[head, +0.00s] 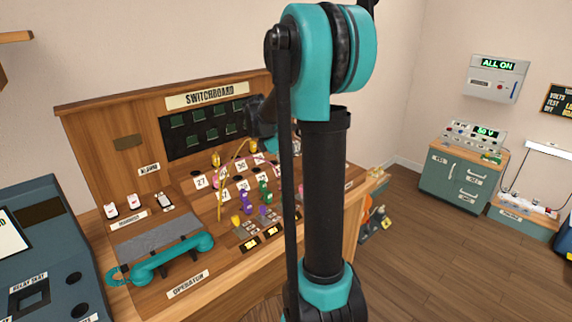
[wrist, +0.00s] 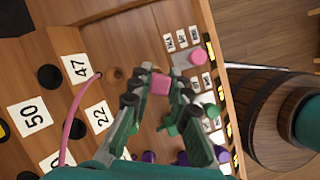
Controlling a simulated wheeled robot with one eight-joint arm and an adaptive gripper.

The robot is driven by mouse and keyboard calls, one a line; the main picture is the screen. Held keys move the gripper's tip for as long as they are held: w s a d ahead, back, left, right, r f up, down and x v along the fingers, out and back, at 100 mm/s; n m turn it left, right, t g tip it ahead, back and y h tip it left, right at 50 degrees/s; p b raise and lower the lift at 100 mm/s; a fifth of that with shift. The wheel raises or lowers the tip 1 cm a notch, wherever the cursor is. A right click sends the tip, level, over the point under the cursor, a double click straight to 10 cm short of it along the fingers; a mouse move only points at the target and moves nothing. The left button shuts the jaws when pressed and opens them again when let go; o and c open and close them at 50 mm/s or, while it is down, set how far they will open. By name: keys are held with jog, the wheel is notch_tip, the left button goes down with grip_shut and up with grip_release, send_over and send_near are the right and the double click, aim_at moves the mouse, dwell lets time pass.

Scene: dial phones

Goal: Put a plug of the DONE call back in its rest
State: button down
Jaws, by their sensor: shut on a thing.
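My gripper (wrist: 160,97) is shut on a pink plug (wrist: 160,84) in the wrist view, held over the wooden switchboard panel. A pink cord (wrist: 68,130) curves over the number labels at left; whether it joins the held plug cannot be told. Another pink plug (wrist: 197,56) sits on a grey rest plate (wrist: 182,59) to the right of the gripper. In the head view the switchboard (head: 110,140) stands at centre left, and my arm hides the gripper and held plug. Display text along the front edge is too small to read.
Green plugs (wrist: 209,110) and purple plugs (wrist: 150,157) stand close to the fingers. A yellow cord (head: 222,185) loops over the panel. A teal handset (head: 170,255) lies at the desk front. A wooden barrel (wrist: 265,115) stands beyond the desk edge.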

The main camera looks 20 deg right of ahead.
aim_at(286, 181)
jog(key=shift+f, duration=1.45)
jog(key=shift+f, duration=1.4)
jog(key=c, duration=1.4)
grip_release()
jog(key=shift+o, duration=0.4)
jog(key=shift+o, duration=1)
jog(key=shift+r, duration=0.1)
jog(key=shift+r, duration=3.7)
